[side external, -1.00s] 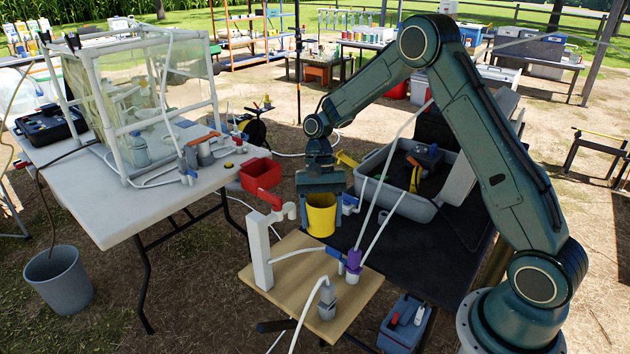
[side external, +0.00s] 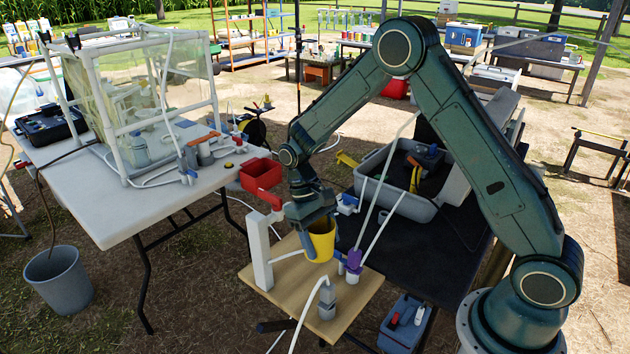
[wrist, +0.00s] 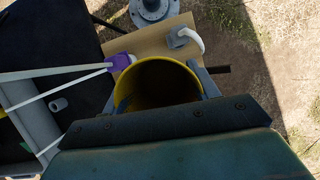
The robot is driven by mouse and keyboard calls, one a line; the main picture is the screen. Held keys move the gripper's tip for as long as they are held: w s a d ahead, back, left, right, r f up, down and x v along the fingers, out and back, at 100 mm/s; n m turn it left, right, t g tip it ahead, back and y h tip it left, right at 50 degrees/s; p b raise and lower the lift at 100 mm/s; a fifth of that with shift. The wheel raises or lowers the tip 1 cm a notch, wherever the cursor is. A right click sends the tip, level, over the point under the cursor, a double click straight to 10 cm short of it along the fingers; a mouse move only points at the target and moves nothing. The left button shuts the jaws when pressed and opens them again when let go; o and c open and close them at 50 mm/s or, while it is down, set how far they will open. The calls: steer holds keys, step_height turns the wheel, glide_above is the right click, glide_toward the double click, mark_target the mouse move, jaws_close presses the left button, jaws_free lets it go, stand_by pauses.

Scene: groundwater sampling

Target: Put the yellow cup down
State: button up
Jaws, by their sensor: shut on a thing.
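The yellow cup (side external: 321,246) is held by my gripper (side external: 318,228) and is slightly tilted in the side view. It appears above or at the back part of the small wooden board (side external: 343,306); I cannot tell whether its base touches anything. In the wrist view, my gripper (wrist: 165,90) has a finger on each side of the cup (wrist: 158,64), whose open mouth faces the camera and looks dark inside. The board (wrist: 150,42) shows behind the cup there.
A white post with a red-handled tap (side external: 262,245) stands on the board, left of the cup. A purple-topped fitting (side external: 353,261) and a grey fitting with a white hose (side external: 327,300) stand near it. A grey tub (side external: 408,207) sits on the black table (side external: 400,245). A red bin (side external: 258,174) hangs behind.

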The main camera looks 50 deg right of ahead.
mark_target(319, 221)
steer(key=shift+w+d+n, duration=0.15)
steer(key=shift+w+n, duration=0.2)
steer(key=shift+n, duration=0.15)
stand_by(0.4)
steer(key=r+m, duration=0.1)
steer(key=r+m+y, duration=0.1)
steer(key=m, duration=0.1)
steer(key=w+d+r+m, duration=0.1)
steer(key=shift+r+m+t, duration=0.25)
steer(key=shift+m+t, duration=0.05)
steer(key=shift+m, duration=0.1)
steer(key=shift+d+r+m+y, duration=0.25)
steer(key=shift+r+m+y, duration=0.2)
steer(key=shift+r+m, duration=0.5)
steer(key=shift+d+r+m+y, duration=0.25)
steer(key=shift+r+m+y, duration=0.2)
steer(key=shift+r+m, duration=0.5)
steer(key=shift+f+t, duration=0.2)
steer(key=shift+t, duration=0.1)
step_height(319, 221, down, 16)
steer(key=shift+w+r, duration=0.1)
